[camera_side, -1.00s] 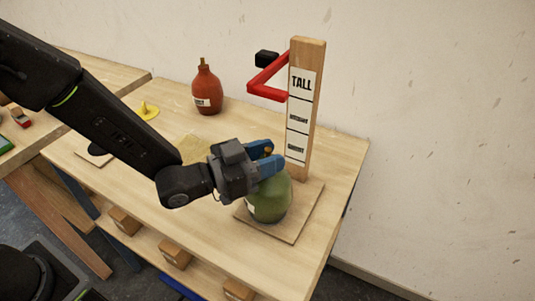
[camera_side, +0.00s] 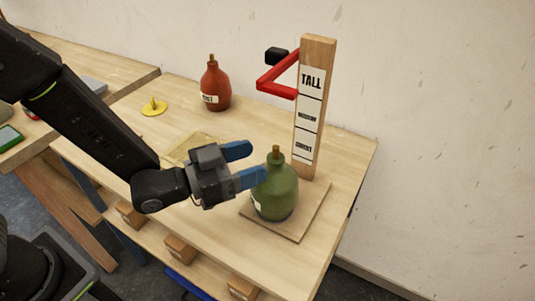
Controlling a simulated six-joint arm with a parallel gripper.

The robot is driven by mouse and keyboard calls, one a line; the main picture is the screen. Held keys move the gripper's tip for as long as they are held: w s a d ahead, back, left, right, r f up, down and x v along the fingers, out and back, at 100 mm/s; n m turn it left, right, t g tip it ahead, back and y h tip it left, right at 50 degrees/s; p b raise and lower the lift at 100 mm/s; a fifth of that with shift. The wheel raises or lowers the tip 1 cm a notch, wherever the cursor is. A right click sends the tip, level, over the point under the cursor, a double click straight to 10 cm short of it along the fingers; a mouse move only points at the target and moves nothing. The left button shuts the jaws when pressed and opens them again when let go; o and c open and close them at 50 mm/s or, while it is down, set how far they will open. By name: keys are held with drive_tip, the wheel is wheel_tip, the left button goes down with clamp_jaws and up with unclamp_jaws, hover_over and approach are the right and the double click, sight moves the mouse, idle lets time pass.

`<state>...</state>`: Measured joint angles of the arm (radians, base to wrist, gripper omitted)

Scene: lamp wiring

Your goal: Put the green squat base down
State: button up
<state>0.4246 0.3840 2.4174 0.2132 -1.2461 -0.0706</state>
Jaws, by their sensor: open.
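The green squat base (camera_side: 275,190) is a rounded bottle shape with a brown stub on top and a pale label at its left. It stands upright on the square wooden foot (camera_side: 312,212) of the height post. My gripper (camera_side: 246,165) is open, with blue fingers, just left of the base's upper part. One finger overlaps the base's left edge in the picture; I cannot tell whether it touches. Nothing is between the fingers.
The post (camera_side: 314,105) carries TALL and other labels, with a red arm (camera_side: 278,82) pointing left. A red base (camera_side: 215,88) stands at the back. A yellow piece (camera_side: 154,106) lies left of it. A pale yellowish square (camera_side: 190,148) lies behind my gripper. The right table edge is near.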

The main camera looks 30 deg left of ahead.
drive_tip(key=s+a+r+n+g+y, duration=0.1)
drive_tip(key=a+r+n+g+y, duration=0.2)
drive_tip(key=a, duration=0.4)
drive_tip(key=s+a+r+n+y, duration=0.1)
drive_tip(key=s+a+r+y, duration=0.15)
drive_tip(key=a+y, duration=0.45)
drive_tip(key=s+a+r+n+g, duration=0.1)
drive_tip(key=s+a+g, duration=0.2)
drive_tip(key=s, duration=0.3)
drive_tip(key=s+a+r+n+g, duration=0.1)
drive_tip(key=s+a+n+g, duration=0.1)
drive_tip(key=s, duration=0.4)
drive_tip(key=shift+s+a+r+g+y, duration=0.3)
drive_tip(key=shift+a+g, duration=0.2)
drive_tip(key=shift+a, duration=0.3)
